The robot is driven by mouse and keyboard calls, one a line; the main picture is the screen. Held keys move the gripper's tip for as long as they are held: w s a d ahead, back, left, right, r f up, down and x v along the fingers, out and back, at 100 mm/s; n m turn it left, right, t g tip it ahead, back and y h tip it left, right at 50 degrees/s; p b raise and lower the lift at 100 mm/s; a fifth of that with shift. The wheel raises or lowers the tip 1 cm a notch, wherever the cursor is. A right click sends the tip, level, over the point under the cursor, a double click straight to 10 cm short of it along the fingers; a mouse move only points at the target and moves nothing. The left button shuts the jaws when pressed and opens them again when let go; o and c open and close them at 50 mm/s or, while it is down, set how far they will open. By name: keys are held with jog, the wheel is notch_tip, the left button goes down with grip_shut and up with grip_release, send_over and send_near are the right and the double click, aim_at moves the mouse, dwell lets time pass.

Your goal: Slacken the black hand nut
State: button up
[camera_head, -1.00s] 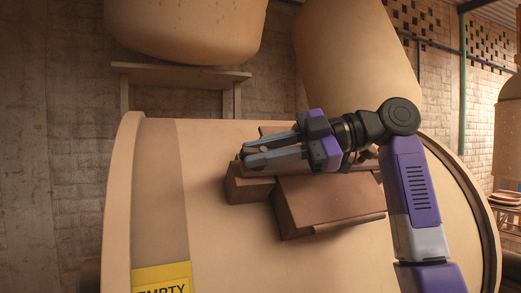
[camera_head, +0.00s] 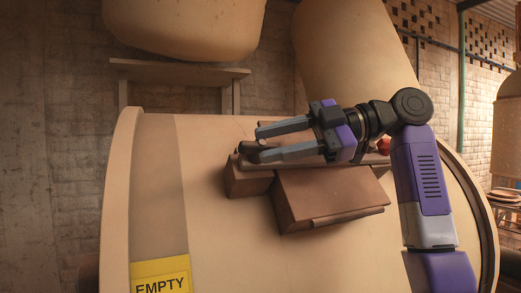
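My gripper (camera_head: 262,144) is open, with its two grey fingers pointing left over the brown block assembly on the barrel. A small dark part (camera_head: 249,147) shows at the fingertips, at the left end of a bar along the back of the assembly. It may be the black hand nut, but it is too small and too covered to be sure. I cannot tell whether the fingers touch it. No grip on anything is visible. The brown block (camera_head: 325,197) lies in front of and below the gripper, with a smaller block (camera_head: 246,182) at its left.
The big tan barrel (camera_head: 230,245) fills the foreground, with a yellow EMPTY label (camera_head: 161,276). A red round knob (camera_head: 384,146) shows behind my wrist. A wooden stand (camera_head: 180,72) and more tan vessels are behind. The barrel top left of the blocks is clear.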

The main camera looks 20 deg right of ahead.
jog(key=shift+b+v, duration=0.45)
jog(key=shift+v, duration=2.1)
